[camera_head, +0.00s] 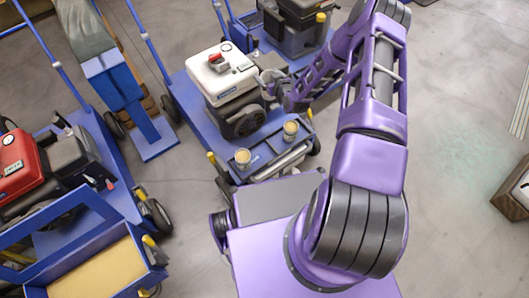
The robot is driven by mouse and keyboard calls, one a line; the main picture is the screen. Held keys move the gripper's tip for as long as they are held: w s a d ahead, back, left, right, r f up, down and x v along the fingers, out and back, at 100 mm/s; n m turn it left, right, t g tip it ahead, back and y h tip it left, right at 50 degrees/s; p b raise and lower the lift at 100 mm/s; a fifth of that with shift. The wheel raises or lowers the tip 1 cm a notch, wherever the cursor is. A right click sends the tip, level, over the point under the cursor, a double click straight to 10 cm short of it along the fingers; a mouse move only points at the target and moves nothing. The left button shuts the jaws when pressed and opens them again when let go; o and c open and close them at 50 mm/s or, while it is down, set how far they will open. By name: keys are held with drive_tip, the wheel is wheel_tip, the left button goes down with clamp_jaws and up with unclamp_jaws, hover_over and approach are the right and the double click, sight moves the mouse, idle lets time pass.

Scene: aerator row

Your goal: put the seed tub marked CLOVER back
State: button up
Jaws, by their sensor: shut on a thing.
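My gripper (271,84) is at the right side of the white-topped engine (222,72) on the middle blue machine. It is shut on a small pale grey thing, mostly hidden by the fingers; I cannot tell whether it is a tub. Two small round tubs with tan contents stand on the blue deck in front of that engine: a left tub (242,157) and a right tub (290,129). No marking on either tub is readable, so I cannot tell which is CLOVER.
A blue machine with a red engine (18,165) stands at left, with a tan-filled blue tray (95,272) in front. A blue stand (125,95) is between the machines. Another machine with a dark engine (292,22) is behind.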

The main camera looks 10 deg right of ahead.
drive_tip(key=shift+s+a+f+n+g+y+b, duration=0.15)
drive_tip(key=shift+s+a+f+n+y+b, duration=1)
drive_tip(key=shift+f, duration=3.7)
drive_tip(key=shift+s+a+f+m+g+h+b, duration=0.35)
drive_tip(key=shift+s+f, duration=1.75)
drive_tip(key=shift+f, duration=2.7)
drive_tip(key=shift+s+a+f+n+y+b, duration=0.2)
drive_tip(key=shift+s+a+f+y+b, duration=1)
drive_tip(key=shift+f, duration=3.65)
drive_tip(key=shift+s+d+f+h+p, duration=0.1)
drive_tip(key=shift+s+d+h+p, duration=0.3)
drive_tip(key=shift+h, duration=0.3)
drive_tip(key=shift+a+f, duration=0.1)
drive_tip(key=shift+f, duration=0.05)
drive_tip(key=o, duration=1.3)
